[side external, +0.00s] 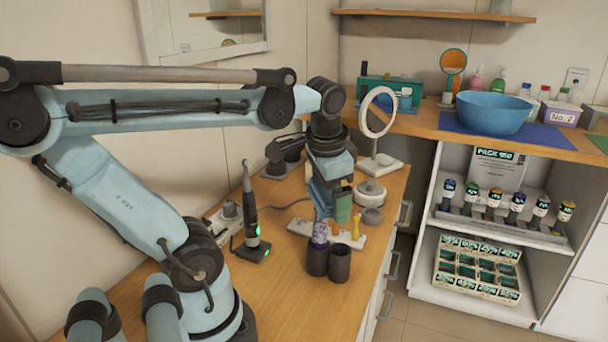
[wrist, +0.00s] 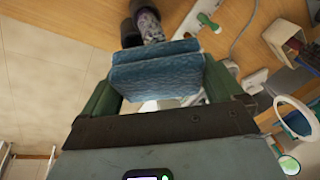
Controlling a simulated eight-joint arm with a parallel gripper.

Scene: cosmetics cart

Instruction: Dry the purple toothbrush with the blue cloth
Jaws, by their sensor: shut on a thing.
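My gripper (wrist: 160,84) is shut on the blue cloth (wrist: 155,66), which looks folded and spans the gap between the green fingers in the wrist view. In the side external view my gripper (side external: 334,207) points down just above and behind two dark cups. A purple patterned item (side external: 320,233) stands upright in the left dark cup (side external: 317,262); I cannot tell whether it is the purple toothbrush. It also shows just beyond the cloth in the wrist view (wrist: 148,24). Whether the cloth touches it is unclear.
The right dark cup (side external: 340,264) looks empty. A dark upright device (side external: 250,215) stands to the left, and a round mirror (side external: 378,111) behind.

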